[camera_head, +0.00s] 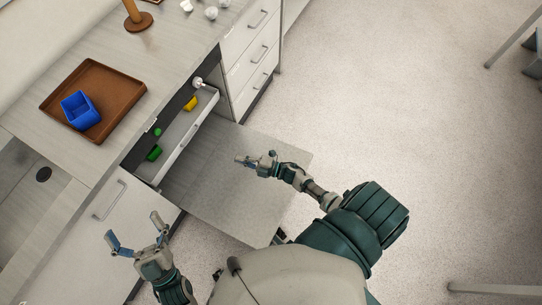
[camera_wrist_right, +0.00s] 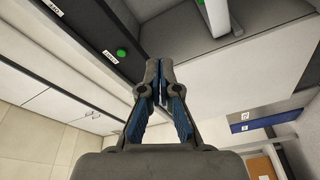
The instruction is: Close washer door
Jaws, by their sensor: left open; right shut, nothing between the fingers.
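The washer appears built in under the counter, with a dark panel strip (camera_head: 150,133) along its top edge. A large flat grey panel, which looks like its door (camera_head: 215,205), extends out low over the floor. My right gripper (camera_head: 238,160) is above this panel's far part, fingers shut and empty; the gripper also shows in the wrist view (camera_wrist_right: 158,65), near the dark strip with a green button (camera_wrist_right: 121,52). My left gripper (camera_head: 133,226) is open and empty, left of the panel, near a white cabinet front. I cannot tell whether either gripper touches anything.
A brown tray (camera_head: 118,80) with a blue box (camera_head: 80,109) is on the counter. A drawer cabinet (camera_head: 240,75) stands beyond.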

